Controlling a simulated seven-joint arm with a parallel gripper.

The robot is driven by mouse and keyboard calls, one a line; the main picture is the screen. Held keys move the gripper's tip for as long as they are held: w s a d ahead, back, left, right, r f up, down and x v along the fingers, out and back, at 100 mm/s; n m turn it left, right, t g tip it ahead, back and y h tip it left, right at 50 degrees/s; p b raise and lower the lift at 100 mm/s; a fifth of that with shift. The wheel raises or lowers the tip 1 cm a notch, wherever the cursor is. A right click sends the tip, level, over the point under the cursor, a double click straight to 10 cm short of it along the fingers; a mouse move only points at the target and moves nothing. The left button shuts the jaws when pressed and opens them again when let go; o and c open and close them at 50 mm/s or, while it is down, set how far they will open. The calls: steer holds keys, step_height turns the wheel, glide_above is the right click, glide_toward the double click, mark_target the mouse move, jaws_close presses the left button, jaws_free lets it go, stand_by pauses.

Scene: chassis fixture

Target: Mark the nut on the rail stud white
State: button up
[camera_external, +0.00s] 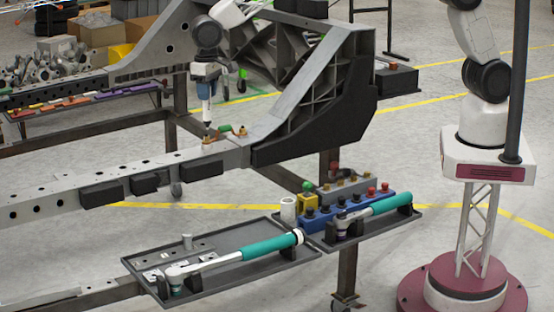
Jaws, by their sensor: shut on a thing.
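My gripper (206,82) is above the grey chassis rail (140,178), pointing down. It is shut on a white marker (208,108), held upright with its narrow dark tip down. The tip is just above or at a small brass-coloured fitting (209,138) on top of the rail; I cannot tell whether they touch. The stud and nut there are too small to make out clearly. A second brass-coloured fitting (240,131) sits to the right, with a small green piece (225,128) between them.
A dark tray (215,277) with a teal-handled torque wrench (240,253) stands in front. A second tray (385,232) holds another teal-handled wrench (375,208) and a blue socket block (325,217). A tall black bracket (325,115) rises from the rail, right of the fittings.

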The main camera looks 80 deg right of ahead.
steer(key=shift+r, duration=1.9)
